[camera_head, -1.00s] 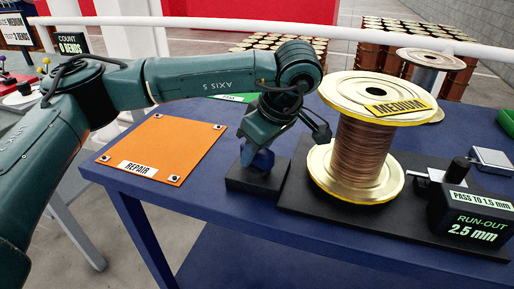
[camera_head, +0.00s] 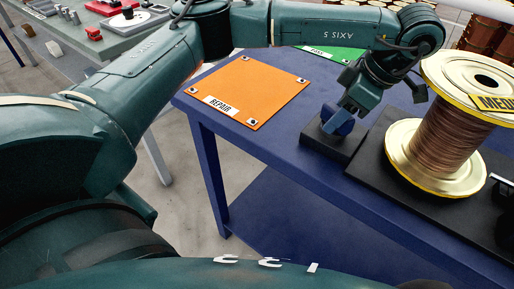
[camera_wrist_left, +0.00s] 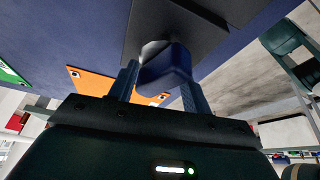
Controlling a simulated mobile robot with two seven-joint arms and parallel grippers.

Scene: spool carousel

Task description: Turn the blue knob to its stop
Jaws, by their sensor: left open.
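The blue knob (camera_head: 333,122) sits on a black block (camera_head: 332,145) at the front of the blue table, left of the spool. My left gripper (camera_head: 343,116) reaches down over the knob from above, hiding part of it. In the left wrist view the knob (camera_wrist_left: 166,66) stands between the two fingers of the left gripper (camera_wrist_left: 163,88). The fingers are open, one on each side of the knob; whether either touches it I cannot tell. My right gripper does not show.
An orange REPAIR mat (camera_head: 250,90) lies flat on the left of the table. A green mat (camera_head: 330,54) lies behind. The blue table's (camera_head: 290,150) left front is bare.

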